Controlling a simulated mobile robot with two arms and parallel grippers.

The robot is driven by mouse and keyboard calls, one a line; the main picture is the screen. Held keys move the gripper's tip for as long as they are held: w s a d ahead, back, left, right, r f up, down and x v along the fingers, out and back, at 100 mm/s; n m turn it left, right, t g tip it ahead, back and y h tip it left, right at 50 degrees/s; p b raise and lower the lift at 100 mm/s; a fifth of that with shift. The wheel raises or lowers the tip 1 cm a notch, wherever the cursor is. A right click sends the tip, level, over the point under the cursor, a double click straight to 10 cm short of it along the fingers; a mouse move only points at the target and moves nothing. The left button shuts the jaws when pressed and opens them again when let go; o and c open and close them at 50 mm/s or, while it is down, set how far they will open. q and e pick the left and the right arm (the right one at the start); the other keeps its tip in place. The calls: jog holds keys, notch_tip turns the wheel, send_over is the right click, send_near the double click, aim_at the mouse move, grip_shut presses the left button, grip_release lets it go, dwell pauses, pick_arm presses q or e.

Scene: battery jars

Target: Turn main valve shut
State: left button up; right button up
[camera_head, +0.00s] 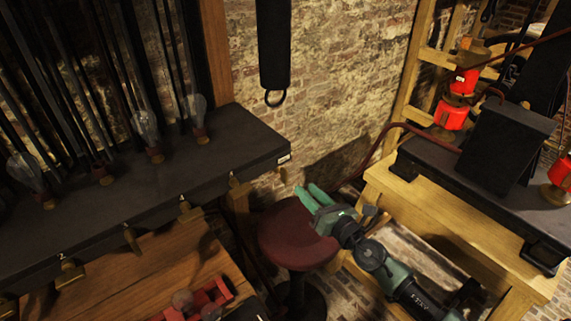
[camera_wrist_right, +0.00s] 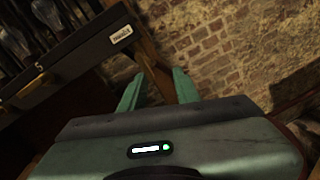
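No part can be identified with certainty as the main valve. Several small brass taps or levers hang along the front edge of the dark shelf (camera_head: 150,165); the one nearest its right end (camera_head: 238,190) is closest to my right gripper. My right gripper (camera_head: 307,189) is green, open and empty, in the air above and beside a round dark-red stool (camera_head: 290,236). In the right wrist view the two fingers (camera_wrist_right: 157,88) stand apart with nothing between them. The shelf's end with a white label plate (camera_wrist_right: 122,35) is left of them. My left gripper is not in view.
Glass bulbs (camera_head: 146,130) stand on the shelf. A wooden bench (camera_head: 130,270) with a red rack (camera_head: 205,297) lies below. Red lamps (camera_head: 450,113) and a black box (camera_head: 505,150) are on the right, with a dark red hose (camera_head: 385,133). A brick wall (camera_head: 330,80) stands behind.

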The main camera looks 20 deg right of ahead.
aim_at(287, 171)
jog(key=w+a+r+n, duration=0.1)
jog(key=w, duration=0.1)
jog(key=w+a+r+n+y, duration=0.1)
jog(key=w+a+n, duration=0.1)
jog(key=w, duration=0.1)
jog(key=w+a+r+n, duration=0.1)
jog(key=w+n, duration=0.1)
jog(key=shift+w+a+r+y, duration=0.15)
jog(key=shift+w+a+y, duration=0.15)
grip_shut()
